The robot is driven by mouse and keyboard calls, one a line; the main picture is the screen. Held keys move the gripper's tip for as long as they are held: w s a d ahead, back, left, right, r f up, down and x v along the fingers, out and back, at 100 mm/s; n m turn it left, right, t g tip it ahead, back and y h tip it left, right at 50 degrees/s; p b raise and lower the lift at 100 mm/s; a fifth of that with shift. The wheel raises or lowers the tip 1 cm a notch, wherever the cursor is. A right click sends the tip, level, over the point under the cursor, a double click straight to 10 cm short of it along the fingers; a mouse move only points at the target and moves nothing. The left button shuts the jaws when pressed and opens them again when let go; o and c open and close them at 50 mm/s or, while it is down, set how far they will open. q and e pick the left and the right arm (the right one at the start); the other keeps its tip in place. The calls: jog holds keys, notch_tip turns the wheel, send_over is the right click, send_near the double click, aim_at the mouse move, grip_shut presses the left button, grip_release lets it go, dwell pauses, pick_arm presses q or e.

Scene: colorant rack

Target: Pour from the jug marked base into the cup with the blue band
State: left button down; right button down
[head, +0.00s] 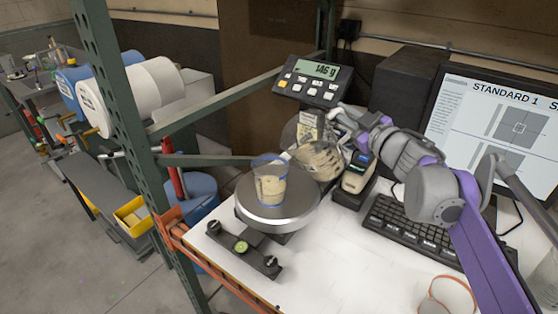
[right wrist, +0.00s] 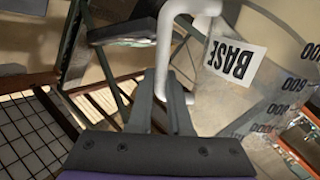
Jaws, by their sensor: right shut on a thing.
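The clear cup with the blue band (head: 270,184) stands upright on the round scale pan (head: 290,213) and holds beige material. The clear jug (head: 320,160) is tilted beside and above it, with its lower end toward the cup and beige contents inside. In the right wrist view its BASE label (right wrist: 236,59) and measuring marks show. My right gripper (head: 342,114) is shut on the jug's white handle, which also shows between the fingers (right wrist: 172,98) in the right wrist view. I cannot tell whether a stream is falling. My left gripper is not in view.
The scale display (head: 315,78) appears to read 146 g. A handheld device (head: 357,173), a keyboard (head: 415,232) and a monitor (head: 500,125) are to the right. A green rack post (head: 135,130) stands left. A black bar with a level (head: 242,247) lies in front.

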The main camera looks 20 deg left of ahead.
aim_at(332, 112)
jog(key=shift+n, duration=0.8)
jog(key=r, duration=0.1)
jog(key=s+a+r+p, duration=0.1)
jog(key=r+p, duration=0.1)
jog(key=shift+s+a+r, duration=0.15)
jog(key=shift+a+r, duration=0.1)
jog(key=shift+a, duration=0.1)
jog(key=shift+s+a+f, duration=0.1)
jog(key=shift+a+f, duration=0.05)
jog(key=shift+s+a+n, duration=0.25)
jog(key=shift+s+n, duration=0.15)
jog(key=shift+n, duration=0.2)
jog(key=shift+w, duration=0.15)
jog(key=shift+s+a+r, duration=0.15)
jog(key=shift+s+r, duration=0.05)
jog(key=shift+s, duration=0.05)
